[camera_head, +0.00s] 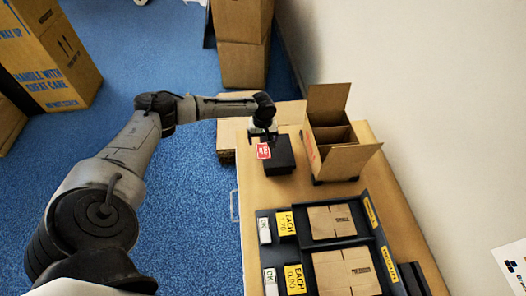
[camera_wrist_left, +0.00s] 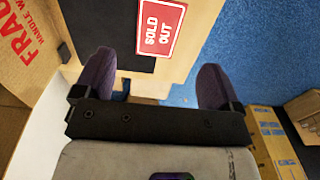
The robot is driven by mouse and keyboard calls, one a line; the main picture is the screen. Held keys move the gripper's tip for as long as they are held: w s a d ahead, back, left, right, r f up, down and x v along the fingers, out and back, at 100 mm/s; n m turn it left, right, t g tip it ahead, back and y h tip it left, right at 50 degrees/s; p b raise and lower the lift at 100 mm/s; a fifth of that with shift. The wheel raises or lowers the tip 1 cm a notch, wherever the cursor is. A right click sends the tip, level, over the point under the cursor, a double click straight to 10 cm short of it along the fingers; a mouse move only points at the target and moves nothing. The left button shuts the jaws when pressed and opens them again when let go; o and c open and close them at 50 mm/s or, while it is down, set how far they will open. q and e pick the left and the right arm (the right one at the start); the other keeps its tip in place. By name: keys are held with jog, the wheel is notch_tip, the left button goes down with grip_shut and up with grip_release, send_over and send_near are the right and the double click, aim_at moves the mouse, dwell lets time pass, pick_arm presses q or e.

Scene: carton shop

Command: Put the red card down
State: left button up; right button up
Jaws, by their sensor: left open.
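The red card (camera_head: 263,151) with white lettering lies at the left edge of a black block (camera_head: 280,157) on the wooden table (camera_head: 246,190). In the left wrist view the card (camera_wrist_left: 161,27) reads "SOLD OUT", overlaps the dark block's top (camera_wrist_left: 105,20) and reaches past its edge. My left gripper (camera_head: 263,138) is at the card's far side in the head view. In the left wrist view its two fingers (camera_wrist_left: 156,60) are spread wide with nothing between them, and the card shows beyond the tips. Whether a finger touches the block cannot be told. My right gripper is not in view.
An open carton (camera_head: 361,160) stands right of the black block. Nearer on the table, a black tray (camera_head: 370,205) holds flat cardboard pieces, yellow labels (camera_head: 287,224) and white labels. A wall is on the right. Blue floor lies left of the table, with stacked cartons farther off.

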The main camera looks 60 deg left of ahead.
aim_at(263, 151)
pick_arm(q)
jog(key=shift+w+a+f, duration=0.1)
jog(key=shift+w+f, duration=0.05)
jog(key=shift+f, duration=3.1)
jog(key=c, duration=1.1)
jog(key=shift+o, duration=0.2)
jog(key=shift+r, duration=0.1)
